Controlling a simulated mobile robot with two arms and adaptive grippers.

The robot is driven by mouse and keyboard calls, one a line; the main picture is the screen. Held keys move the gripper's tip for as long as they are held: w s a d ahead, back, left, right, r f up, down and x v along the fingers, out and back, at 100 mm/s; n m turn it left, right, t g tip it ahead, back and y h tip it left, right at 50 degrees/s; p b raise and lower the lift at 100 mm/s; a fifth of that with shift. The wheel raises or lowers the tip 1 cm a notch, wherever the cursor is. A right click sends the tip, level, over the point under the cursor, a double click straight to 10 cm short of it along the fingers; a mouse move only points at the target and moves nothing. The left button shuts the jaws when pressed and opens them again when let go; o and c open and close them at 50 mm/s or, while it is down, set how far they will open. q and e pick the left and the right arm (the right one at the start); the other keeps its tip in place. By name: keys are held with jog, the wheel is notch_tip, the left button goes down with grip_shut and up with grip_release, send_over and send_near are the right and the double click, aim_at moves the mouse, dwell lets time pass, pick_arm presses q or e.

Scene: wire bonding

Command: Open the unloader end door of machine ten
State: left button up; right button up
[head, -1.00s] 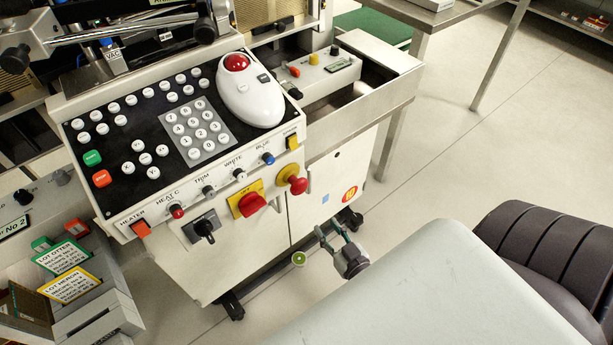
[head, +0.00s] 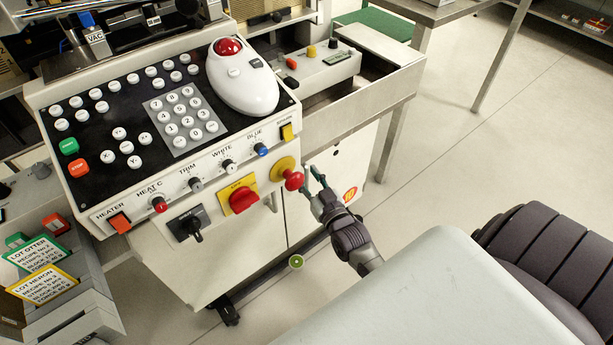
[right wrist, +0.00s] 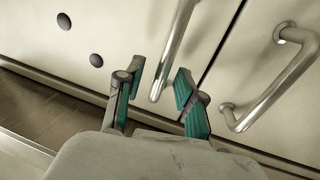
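The machine's white cabinet front (head: 318,210) stands below the control panel in the head view. My right gripper (head: 312,178) is in front of it, just right of the red knob. In the right wrist view my right gripper (right wrist: 160,82) is open, its two green-padded fingers apart. A metal bar handle (right wrist: 175,50) comes down between the fingertips; I cannot tell whether they touch it. A second bar handle (right wrist: 268,92) is to the right, across a dark seam between two pale panels (right wrist: 120,30). My left gripper is not in view.
The control panel (head: 95,165) with a white trackball unit (head: 243,85) overhangs the cabinet. The red knob (head: 293,180) and red switch (head: 243,199) stick out close to my right gripper. Lot cards (head: 45,285) are at lower left. Floor (head: 470,150) at right is clear.

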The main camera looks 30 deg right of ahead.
jog(key=shift+w, duration=0.45)
grip_shut()
